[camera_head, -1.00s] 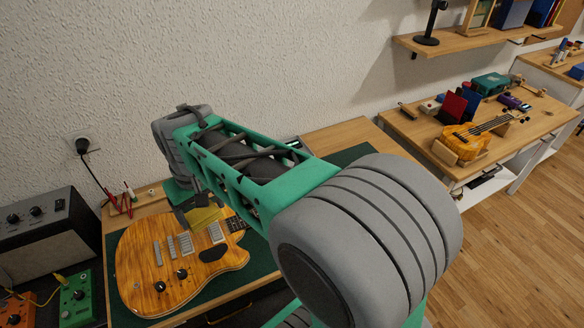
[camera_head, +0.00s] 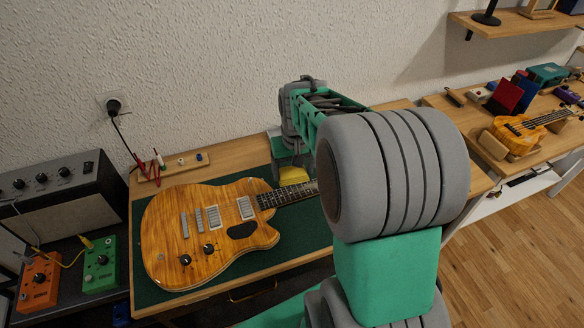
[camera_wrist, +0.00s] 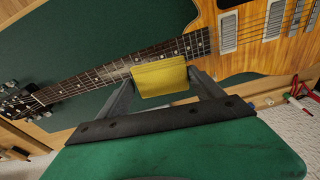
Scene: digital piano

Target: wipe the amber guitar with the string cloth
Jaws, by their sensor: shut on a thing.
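The amber guitar (camera_head: 165,235) lies flat on the dark green mat (camera_head: 262,172), its neck pointing right and partly hidden behind my arm. My gripper (camera_head: 292,168) is at the neck, on its wall side. It is shut on the yellow string cloth (camera_head: 294,178). In the wrist view the folded cloth (camera_wrist: 162,78) is between the fingers of my gripper (camera_wrist: 162,88), over the edge of the fretboard (camera_wrist: 120,68) near the body. A pale smear shows on the fretboard. Whether the cloth touches the strings I cannot tell.
An amplifier (camera_head: 60,195) and an orange pedal (camera_head: 38,283) and green pedal (camera_head: 100,265) stand at left. A strip with red plugs (camera_head: 160,172) lies by the wall. A ukulele (camera_head: 520,133) rests on the right-hand table.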

